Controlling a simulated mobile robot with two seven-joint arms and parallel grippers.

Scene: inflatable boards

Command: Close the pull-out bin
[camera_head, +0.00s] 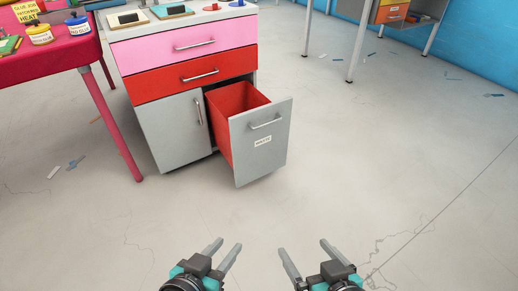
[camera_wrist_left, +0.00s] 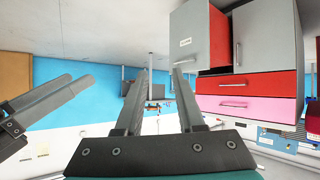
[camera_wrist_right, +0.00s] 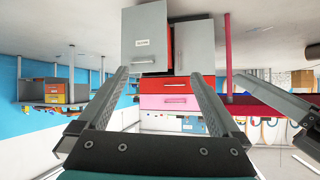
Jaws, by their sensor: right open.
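The pull-out bin (camera_head: 258,138) stands open at the lower right of a cabinet. It has a grey front with a metal handle and a small white label, and red inner walls. It also shows, upside down, in the left wrist view (camera_wrist_left: 188,42) and in the right wrist view (camera_wrist_right: 144,42). My left gripper (camera_head: 225,248) and my right gripper (camera_head: 305,248) are side by side at the bottom of the head view, apart from the bin and nearer to me. Both have their fingers spread with nothing between them. The bin's interior floor is hidden.
The cabinet (camera_head: 168,128) has a grey door left of the bin, with a red drawer (camera_head: 190,80) and a pink drawer (camera_head: 185,45) above. A red table (camera_head: 80,55) with jars stands at left. Open floor (camera_head: 370,170) lies before and right of the bin; small scraps lie scattered.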

